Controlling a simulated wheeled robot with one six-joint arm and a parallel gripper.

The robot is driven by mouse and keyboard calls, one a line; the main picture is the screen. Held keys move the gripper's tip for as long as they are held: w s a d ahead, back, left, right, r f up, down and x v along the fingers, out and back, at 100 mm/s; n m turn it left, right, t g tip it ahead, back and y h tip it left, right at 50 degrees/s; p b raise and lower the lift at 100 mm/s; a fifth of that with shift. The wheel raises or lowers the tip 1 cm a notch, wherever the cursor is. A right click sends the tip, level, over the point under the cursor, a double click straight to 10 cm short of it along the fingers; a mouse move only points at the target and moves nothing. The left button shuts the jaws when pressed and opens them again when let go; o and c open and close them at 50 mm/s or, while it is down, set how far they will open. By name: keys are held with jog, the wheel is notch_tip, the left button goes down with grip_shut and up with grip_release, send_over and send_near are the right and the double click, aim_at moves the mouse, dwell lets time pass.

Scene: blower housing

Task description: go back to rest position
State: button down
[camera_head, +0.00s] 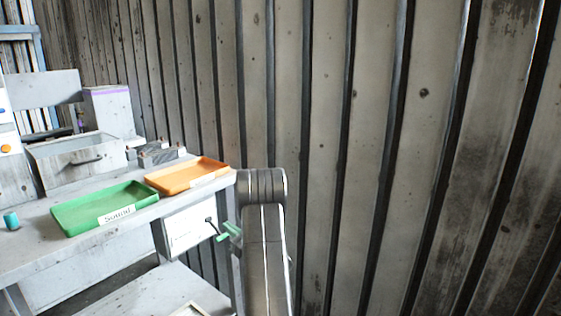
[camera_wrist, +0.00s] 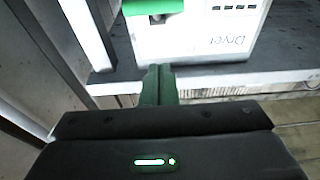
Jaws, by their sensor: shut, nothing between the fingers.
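My gripper (camera_head: 230,232) shows in the head view as small green fingers beside my dark grey arm, at the right end of the workbench and in front of a white box (camera_head: 188,230). In the wrist view my gripper (camera_wrist: 159,84) has its two green fingers together, with nothing between them. They point towards a white box marked "Dryer" (camera_wrist: 225,42), with a green part (camera_wrist: 152,7) at its top left. The fingertips appear apart from the box, though the exact gap is hard to judge.
The grey workbench (camera_head: 30,245) holds a green tray (camera_head: 80,213), an orange tray (camera_head: 180,177), a grey drawer box (camera_head: 60,165) and a teal cylinder (camera_head: 12,220). A ribbed metal wall (camera_head: 420,130) stands behind. The space right of my arm looks clear.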

jog(key=shift+r+p, duration=0.45)
jog(key=shift+p, duration=0.25)
jog(key=shift+h, duration=0.3)
jog(key=shift+f, duration=0.25)
